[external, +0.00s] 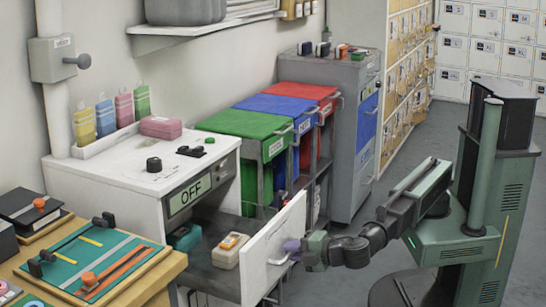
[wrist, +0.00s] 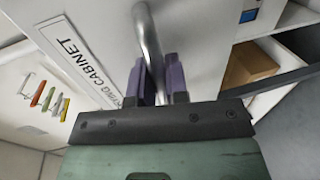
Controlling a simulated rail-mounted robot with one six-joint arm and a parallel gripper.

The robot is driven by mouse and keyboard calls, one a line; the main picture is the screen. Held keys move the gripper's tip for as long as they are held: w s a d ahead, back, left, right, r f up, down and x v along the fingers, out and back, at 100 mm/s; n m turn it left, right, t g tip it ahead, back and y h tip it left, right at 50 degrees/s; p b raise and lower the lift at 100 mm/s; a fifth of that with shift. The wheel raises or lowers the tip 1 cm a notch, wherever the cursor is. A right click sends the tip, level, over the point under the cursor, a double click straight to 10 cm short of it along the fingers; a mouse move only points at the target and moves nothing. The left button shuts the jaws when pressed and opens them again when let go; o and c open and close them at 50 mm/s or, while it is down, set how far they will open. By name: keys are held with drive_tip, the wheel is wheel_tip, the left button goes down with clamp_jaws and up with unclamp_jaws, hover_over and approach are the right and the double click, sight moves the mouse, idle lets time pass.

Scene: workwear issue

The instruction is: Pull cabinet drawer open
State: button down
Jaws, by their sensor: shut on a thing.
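The white cabinet (external: 110,178) stands at the left with a display reading OFF (external: 188,195). Its drawer (external: 262,244) is pulled out below the display, with its white front standing away from the cabinet body. A teal item and a beige item (external: 230,252) lie inside. My gripper (external: 291,246) is at the drawer front, shut on its metal handle (wrist: 148,40). In the wrist view, the purple fingers (wrist: 162,82) stand on either side of the bar. A label ending in CABINET (wrist: 75,58) shows on the white panel beside it.
Green, blue and red-topped bins (external: 245,123) stand behind the drawer, near a grey cabinet (external: 345,120). A wooden bench (external: 160,280) with a teal board is at the front left. Open floor (external: 345,235) lies between the drawer and my base.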

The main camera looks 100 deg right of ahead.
drive_tip(key=c, duration=1.2)
unclamp_jaws()
drive_tip(key=shift+o, duration=0.2)
drive_tip(key=p+v, duration=0.2)
drive_tip(key=v, duration=0.8)
drive_tip(key=shift+s+a, duration=0.2)
drive_tip(key=shift+s, duration=0.15)
